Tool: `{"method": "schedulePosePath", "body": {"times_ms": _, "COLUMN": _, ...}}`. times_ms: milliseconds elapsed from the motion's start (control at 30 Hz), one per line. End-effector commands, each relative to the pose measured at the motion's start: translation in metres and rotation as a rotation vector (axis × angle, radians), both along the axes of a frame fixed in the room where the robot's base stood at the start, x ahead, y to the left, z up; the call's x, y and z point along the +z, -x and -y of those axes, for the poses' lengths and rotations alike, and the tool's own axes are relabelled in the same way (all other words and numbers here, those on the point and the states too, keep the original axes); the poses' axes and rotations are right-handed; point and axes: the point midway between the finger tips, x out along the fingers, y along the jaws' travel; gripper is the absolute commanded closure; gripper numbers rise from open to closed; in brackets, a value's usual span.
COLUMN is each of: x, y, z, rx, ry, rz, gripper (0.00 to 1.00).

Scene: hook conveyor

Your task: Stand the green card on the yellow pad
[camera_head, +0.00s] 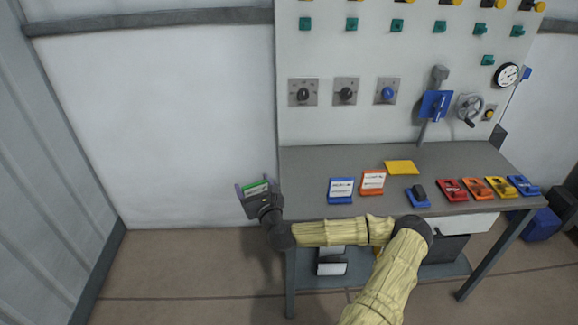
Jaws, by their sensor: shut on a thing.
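My gripper (253,187) is shut on the green card (256,188), a small piece with a green edge and a white face. It holds the card in the air, left of the table's left edge. The card's lower part is hidden by the gripper. Nothing stands on the pad. The gripper and card are well apart from it, to its left.
A blue holder (417,197) and several coloured pieces lie to the right. A panel (340,115) with knobs and a blue lever (435,105) rises behind.

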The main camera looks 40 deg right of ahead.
Motion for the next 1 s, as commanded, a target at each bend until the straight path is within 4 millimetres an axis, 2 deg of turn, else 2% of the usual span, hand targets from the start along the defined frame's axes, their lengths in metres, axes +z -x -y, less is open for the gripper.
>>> {"method": "schedulePosePath", "body": {"times_ms": 33, "x": -0.009, "y": 0.000, "z": -0.028, "rx": 0.067, "ry": 0.000, "rz": -0.003, "gripper": 0.48}}
{"method": "schedulePosePath", "body": {"times_ms": 200, "x": -0.036, "y": 0.013, "z": -0.109, "rx": 0.274, "ry": -0.007, "rz": -0.011, "gripper": 0.48}}
{"method": "schedulePosePath", "body": {"times_ms": 300, "x": -0.048, "y": 0.024, "z": -0.145, "rx": 0.372, "ry": -0.015, "rz": -0.018, "gripper": 0.48}}
{"method": "schedulePosePath", "body": {"times_ms": 400, "x": -0.055, "y": 0.032, "z": -0.165, "rx": 0.429, "ry": -0.019, "rz": -0.022, "gripper": 0.48}}
{"method": "schedulePosePath", "body": {"times_ms": 500, "x": -0.058, "y": 0.036, "z": -0.173, "rx": 0.450, "ry": -0.023, "rz": -0.024, "gripper": 0.48}}
{"method": "schedulePosePath", "body": {"times_ms": 1000, "x": -0.058, "y": 0.036, "z": -0.172, "rx": 0.448, "ry": -0.023, "rz": -0.024, "gripper": 0.48}}
